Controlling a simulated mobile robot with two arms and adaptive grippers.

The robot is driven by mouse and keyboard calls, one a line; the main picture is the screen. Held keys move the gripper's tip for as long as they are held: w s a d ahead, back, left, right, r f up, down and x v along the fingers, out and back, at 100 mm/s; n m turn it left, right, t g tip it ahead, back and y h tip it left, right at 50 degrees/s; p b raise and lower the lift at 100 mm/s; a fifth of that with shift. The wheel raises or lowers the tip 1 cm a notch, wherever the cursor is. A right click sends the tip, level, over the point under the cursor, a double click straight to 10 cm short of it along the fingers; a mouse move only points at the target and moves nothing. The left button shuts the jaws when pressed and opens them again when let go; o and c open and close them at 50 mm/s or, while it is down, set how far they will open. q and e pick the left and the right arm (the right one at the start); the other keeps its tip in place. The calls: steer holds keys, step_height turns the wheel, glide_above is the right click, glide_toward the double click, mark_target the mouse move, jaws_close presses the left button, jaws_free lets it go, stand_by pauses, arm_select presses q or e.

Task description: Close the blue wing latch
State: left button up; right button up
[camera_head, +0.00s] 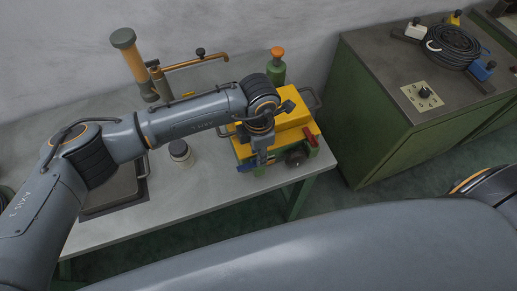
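A yellow machine (290,120) stands near the right end of the pale table. A small blue part (244,167) shows low on its front left and looks like the blue wing latch. Its shape and whether it is open are too small to tell. My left arm reaches in from the left, and my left gripper (261,158) points down at the front of the machine, just right of the blue part. I cannot tell whether they touch. The fingers are small and dark, so their opening is unclear. My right gripper is out of view.
A green bottle (276,68) with an orange cap stands behind. A green cabinet (375,115) with coiled black cable (453,45) is at the right.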

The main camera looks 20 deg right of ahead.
arm_select(q)
steer(key=shift+f, duration=0.75)
jaws_close()
